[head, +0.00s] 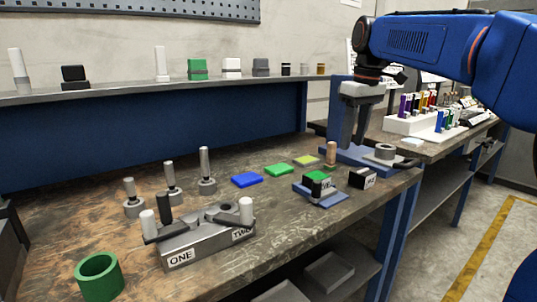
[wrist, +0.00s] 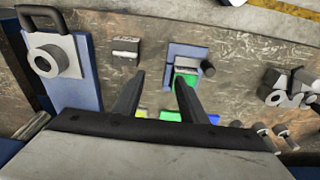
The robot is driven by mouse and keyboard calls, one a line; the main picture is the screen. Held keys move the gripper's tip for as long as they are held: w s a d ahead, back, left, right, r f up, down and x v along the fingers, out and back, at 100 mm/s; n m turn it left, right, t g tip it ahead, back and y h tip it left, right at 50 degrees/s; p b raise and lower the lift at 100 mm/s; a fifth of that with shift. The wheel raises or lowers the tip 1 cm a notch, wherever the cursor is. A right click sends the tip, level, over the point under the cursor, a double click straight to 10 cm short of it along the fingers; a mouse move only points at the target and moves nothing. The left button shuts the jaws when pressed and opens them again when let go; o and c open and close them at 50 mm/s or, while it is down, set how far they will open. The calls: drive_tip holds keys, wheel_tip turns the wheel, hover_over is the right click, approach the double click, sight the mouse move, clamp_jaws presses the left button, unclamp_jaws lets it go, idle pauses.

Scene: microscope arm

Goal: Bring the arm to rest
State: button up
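My gripper (head: 353,145) hangs at the end of my blue arm, fingers pointing down, above the back right of the workbench. In the wrist view my gripper (wrist: 159,76) shows two dark fingers apart, with only the bench top and things below seen between them. Nothing is held. The blue fixture (head: 320,192) with a green block (head: 317,176) and a cylinder stands on the workbench (head: 285,232) below; in the wrist view the fixture (wrist: 187,50) lies near the right fingertip.
A blue stand with a grey ring (head: 385,152) is near my gripper. A grey block marked ONE and TWO (head: 205,240), a green ring (head: 100,277) and several upright pegs stand at the left. Flat coloured tiles (head: 247,180) lie mid-bench. A shelf (head: 130,92) runs behind.

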drive_tip(key=s+d+f+m+t, duration=0.1)
drive_tip(key=s+d+f+m, duration=0.2)
drive_tip(key=s+f, duration=1)
drive_tip(key=s+d+f+m+t, duration=0.2)
drive_tip(key=s+d+f+m, duration=0.1)
drive_tip(key=s+f, duration=1.1)
drive_tip(key=s+m, duration=0.1)
drive_tip(key=s, duration=0.3)
drive_tip(key=shift+s+f+t+h, duration=0.2)
drive_tip(key=shift+t+h, duration=0.1)
drive_tip(key=shift+h, duration=0.1)
